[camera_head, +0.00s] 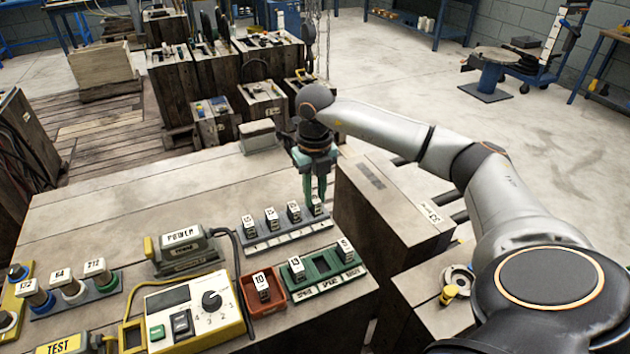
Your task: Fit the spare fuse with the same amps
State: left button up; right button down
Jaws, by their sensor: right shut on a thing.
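My right gripper (317,192) points down over the right end of a grey fuse rack (290,236) and is shut on a white-topped fuse (316,206) there. Whether this fuse is seated or lifted is unclear. Three more fuses (271,219) stand in the rack to its left; their labels are too small to read surely. A green holder (322,264) in front bears a fuse that seems marked 13 (296,266) and another at its right end (345,249), with an empty-looking place between. A red tray (246,290) holds a fuse marked 10 (261,284). My left gripper is out of view.
A yellow-edged meter with a dial (214,301) stands left of the red tray. A grey POWER unit (183,248) with a dark cable is behind it. Round plugs (70,289) stand on a strip at left. The bench's back left (110,205) is clear.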

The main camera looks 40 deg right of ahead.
jog(key=shift+f, duration=0.1)
jog(key=c, duration=0.7)
grip_release()
jog(key=shift+o, duration=0.2)
